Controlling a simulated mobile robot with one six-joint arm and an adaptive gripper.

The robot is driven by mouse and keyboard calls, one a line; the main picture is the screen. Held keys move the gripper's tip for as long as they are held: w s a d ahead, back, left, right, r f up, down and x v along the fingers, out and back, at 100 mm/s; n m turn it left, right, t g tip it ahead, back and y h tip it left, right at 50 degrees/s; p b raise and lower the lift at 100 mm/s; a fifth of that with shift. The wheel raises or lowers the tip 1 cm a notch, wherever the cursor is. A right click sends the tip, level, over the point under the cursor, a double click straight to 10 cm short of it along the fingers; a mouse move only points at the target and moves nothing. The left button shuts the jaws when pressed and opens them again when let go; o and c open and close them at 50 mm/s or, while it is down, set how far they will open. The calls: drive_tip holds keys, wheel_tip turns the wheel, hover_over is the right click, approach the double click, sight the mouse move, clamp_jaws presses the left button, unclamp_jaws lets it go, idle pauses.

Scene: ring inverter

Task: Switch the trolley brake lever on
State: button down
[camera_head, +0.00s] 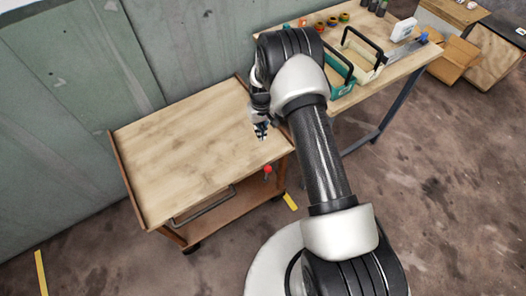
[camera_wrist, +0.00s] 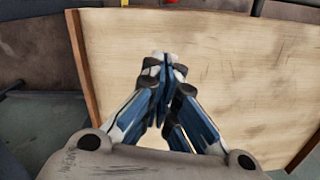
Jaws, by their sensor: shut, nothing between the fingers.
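The trolley (camera_head: 190,150) has a light wooden top and stands against the wall at the left. Its brake lever has a red knob (camera_head: 267,169) at the front edge of the trolley, near the right corner. A small red bit, likely that knob (camera_wrist: 172,2), shows at the top edge of the wrist view. My gripper (camera_head: 261,132) is over the right part of the trolley top, apart from the lever and behind it. The gripper's fingertips (camera_wrist: 165,60) are together in the wrist view, with nothing between them. The lever's shaft is hardly visible.
A workbench (camera_head: 400,68) to the right holds a green tool tote (camera_head: 342,88), a cream tote (camera_head: 366,75) and small coloured rolls. The trolley's black handle bar (camera_head: 204,205) sticks out at the front. The trolley top is bare. Wooden boxes (camera_head: 455,60) stand beyond the bench.

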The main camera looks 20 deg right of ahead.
drive_tip(key=b, duration=0.3)
approach(264, 161)
drive_tip(key=w+f, duration=0.1)
drive_tip(key=f, duration=0.1)
drive_tip(key=w+f, duration=0.3)
drive_tip(key=shift+a+f, duration=0.3)
drive_tip(key=shift+a, duration=0.1)
drive_tip(key=s, duration=0.3)
drive_tip(key=shift+d+f, duration=0.15)
drive_tip(key=shift+f, duration=0.25)
drive_tip(key=shift+s+d+f, duration=0.1)
drive_tip(key=shift+s, duration=0.4)
drive_tip(key=shift+s, duration=0.1)
